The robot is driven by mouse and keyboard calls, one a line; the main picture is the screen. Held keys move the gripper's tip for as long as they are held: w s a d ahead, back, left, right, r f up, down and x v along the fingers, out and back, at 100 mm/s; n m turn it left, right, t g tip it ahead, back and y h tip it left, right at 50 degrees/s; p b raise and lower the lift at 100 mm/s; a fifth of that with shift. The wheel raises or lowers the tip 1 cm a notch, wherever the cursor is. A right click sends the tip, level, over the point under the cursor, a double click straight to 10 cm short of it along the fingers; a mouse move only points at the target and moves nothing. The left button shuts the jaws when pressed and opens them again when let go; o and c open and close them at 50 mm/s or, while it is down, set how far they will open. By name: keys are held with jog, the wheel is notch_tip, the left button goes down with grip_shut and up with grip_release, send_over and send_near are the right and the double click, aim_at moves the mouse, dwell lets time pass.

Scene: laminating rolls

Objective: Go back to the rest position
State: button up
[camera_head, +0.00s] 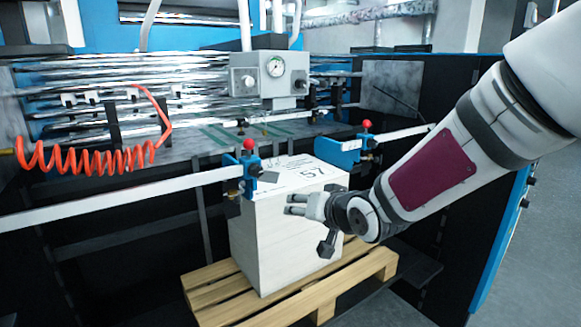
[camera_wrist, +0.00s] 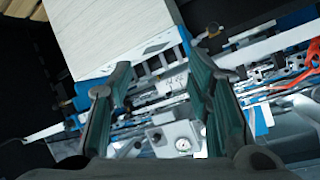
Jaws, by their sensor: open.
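My gripper (camera_head: 297,204) is at the end of my arm, which reaches in from the right in the head view. It is in front of the white stack (camera_head: 285,240), near the stack's upper right part. Its fingers are apart and nothing is between them. In the wrist view my gripper (camera_wrist: 160,85) also shows open, with two dark green fingers. The stack (camera_wrist: 105,35) fills the upper left part of the wrist view. I cannot tell whether the fingers touch it.
The stack stands on a wooden pallet (camera_head: 215,300). A gauge box (camera_head: 268,75) is behind it. Blue clamps with red knobs (camera_head: 250,165) sit on a white rail (camera_head: 120,205). An orange coiled hose (camera_head: 90,160) hangs at the left. Grey floor (camera_head: 545,240) is clear at the right.

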jog(key=s+d+r+g+h, duration=0.3)
jog(key=s+d+h, duration=0.3)
jog(key=s+d, duration=0.8)
jog(key=s+d+g+p, duration=0.1)
jog(key=s+g, duration=0.3)
jog(key=s, duration=1.6)
jog(key=shift+s+d+r+y, duration=0.2)
jog(key=shift+s+d+y, duration=0.15)
jog(key=shift+d, duration=0.25)
